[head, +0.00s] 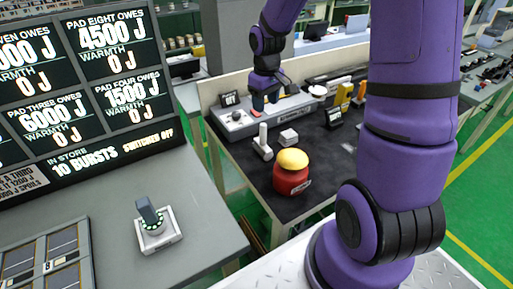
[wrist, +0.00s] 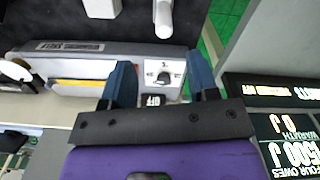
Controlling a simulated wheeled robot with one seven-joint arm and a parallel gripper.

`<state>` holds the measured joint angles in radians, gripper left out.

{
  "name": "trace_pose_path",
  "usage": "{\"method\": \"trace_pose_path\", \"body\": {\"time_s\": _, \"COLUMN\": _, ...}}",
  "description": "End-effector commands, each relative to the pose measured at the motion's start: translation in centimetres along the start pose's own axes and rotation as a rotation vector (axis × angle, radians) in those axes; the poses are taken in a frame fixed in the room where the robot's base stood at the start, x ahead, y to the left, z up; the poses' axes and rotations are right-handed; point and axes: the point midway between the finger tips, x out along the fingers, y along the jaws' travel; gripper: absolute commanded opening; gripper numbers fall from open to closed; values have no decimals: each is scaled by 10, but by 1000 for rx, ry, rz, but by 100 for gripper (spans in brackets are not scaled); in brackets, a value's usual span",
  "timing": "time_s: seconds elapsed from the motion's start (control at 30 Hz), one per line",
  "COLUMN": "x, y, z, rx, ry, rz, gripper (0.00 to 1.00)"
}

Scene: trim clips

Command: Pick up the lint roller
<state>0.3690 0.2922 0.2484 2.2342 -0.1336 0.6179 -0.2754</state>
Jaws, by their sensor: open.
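I cannot surely tell which thing is the lint roller. A white, rounded piece with a stalk (head: 317,91) at the back of the bench may be it; it seems to show at the left edge of the wrist view (wrist: 15,71). My gripper (head: 265,102) is open and empty, above the long grey unit at the bench's left end. In the wrist view its blue fingers (wrist: 163,80) stand apart, with a white knob plate (wrist: 160,74) seen between them. The white piece is off to one side of the fingers.
A white upright lever (head: 263,142), a small grey block (head: 289,137) and a red button post with a yellow top (head: 291,180) stand on the dark bench mat. Yellow items (head: 343,97) stand further right. A display board (head: 90,75) rises at the left.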

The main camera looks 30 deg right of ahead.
Motion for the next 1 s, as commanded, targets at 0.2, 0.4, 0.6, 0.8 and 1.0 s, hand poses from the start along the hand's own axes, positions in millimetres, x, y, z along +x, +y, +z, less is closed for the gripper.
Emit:
{"method": "trace_pose_path", "body": {"time_s": 0.2, "x": 20, "y": 3, "z": -2, "rx": -6, "ry": -9, "rz": -12, "gripper": 54}}
{"method": "trace_pose_path", "body": {"time_s": 0.4, "x": 50, "y": 2, "z": -2, "rx": -6, "ry": -10, "rz": -12, "gripper": 54}}
{"method": "trace_pose_path", "body": {"time_s": 0.6, "x": 65, "y": 2, "z": -2, "rx": -6, "ry": -8, "rz": -10, "gripper": 54}}
{"method": "trace_pose_path", "body": {"time_s": 0.8, "x": 84, "y": -1, "z": -2, "rx": -8, "ry": -10, "rz": -11, "gripper": 54}}
{"method": "trace_pose_path", "body": {"time_s": 1.0, "x": 109, "y": -2, "z": -2, "rx": -7, "ry": -9, "rz": -10, "gripper": 54}}
